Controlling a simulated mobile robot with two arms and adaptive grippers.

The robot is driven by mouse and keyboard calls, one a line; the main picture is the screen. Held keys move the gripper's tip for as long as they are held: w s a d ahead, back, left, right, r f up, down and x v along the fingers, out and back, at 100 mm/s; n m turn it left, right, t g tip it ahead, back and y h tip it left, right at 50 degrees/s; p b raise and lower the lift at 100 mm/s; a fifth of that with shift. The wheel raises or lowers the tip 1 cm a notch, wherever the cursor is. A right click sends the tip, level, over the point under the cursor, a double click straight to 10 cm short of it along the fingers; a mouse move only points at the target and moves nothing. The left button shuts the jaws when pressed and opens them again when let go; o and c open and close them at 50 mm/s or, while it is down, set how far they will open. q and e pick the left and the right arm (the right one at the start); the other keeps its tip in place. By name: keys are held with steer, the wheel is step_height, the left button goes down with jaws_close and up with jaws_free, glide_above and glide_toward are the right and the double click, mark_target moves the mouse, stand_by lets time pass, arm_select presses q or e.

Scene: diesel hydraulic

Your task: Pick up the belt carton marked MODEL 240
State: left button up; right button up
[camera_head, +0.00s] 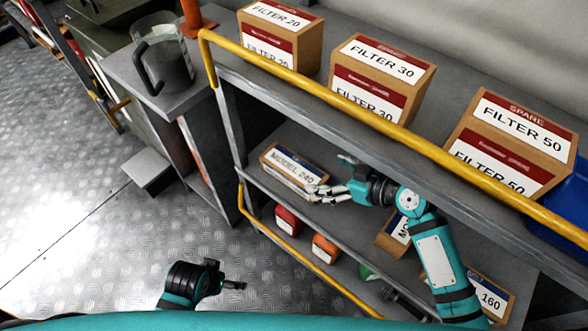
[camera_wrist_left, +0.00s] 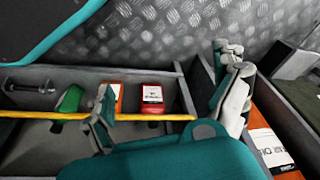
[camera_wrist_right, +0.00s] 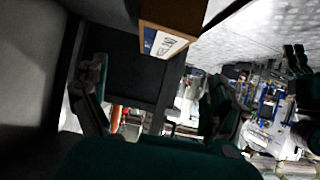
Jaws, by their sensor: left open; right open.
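The carton marked MODEL 240 (camera_head: 293,169) lies on the middle shelf in the head view, brown with a white label and a blue band. In the right wrist view a carton with a white label (camera_wrist_right: 168,42) shows at the top, between and beyond the fingers. My right gripper (camera_head: 318,192) is open beside the right end of the MODEL 240 carton; whether it touches is hard to tell. My left gripper (camera_head: 236,285) is low over the floor, away from the shelves. In the left wrist view its fingers (camera_wrist_left: 165,95) are apart and empty.
Cartons FILTER 20 (camera_head: 280,32), FILTER 30 (camera_head: 380,78) and FILTER 50 (camera_head: 512,145) stand on the top shelf. A yellow rail (camera_head: 345,105) edges it. Red (camera_head: 288,219) and orange (camera_head: 325,248) items lie below.

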mark_target(296, 167)
steer(key=x, duration=0.5)
steer(key=shift+w+a+f+b, duration=0.15)
steer(key=shift+f+b, duration=0.05)
steer(key=shift+b, duration=0.2)
steer(key=shift+x, duration=0.85)
steer(key=b+x, duration=0.1)
steer(key=x, duration=0.3)
steer(key=shift+w+a+f, duration=0.15)
steer(key=shift+w+f, duration=0.05)
steer(key=shift+f, duration=0.2)
arm_select(q)
step_height(296, 167, up, 9)
steer(key=shift+s+a, duration=0.15)
steer(key=shift+s, duration=0.3)
arm_select(e)
steer(key=shift+c, duration=0.4)
steer(key=c, duration=1.4)
steer(key=shift+r, duration=0.1)
arm_select(q)
steer(key=shift+r, duration=0.1)
arm_select(e)
steer(key=shift+r, duration=0.1)
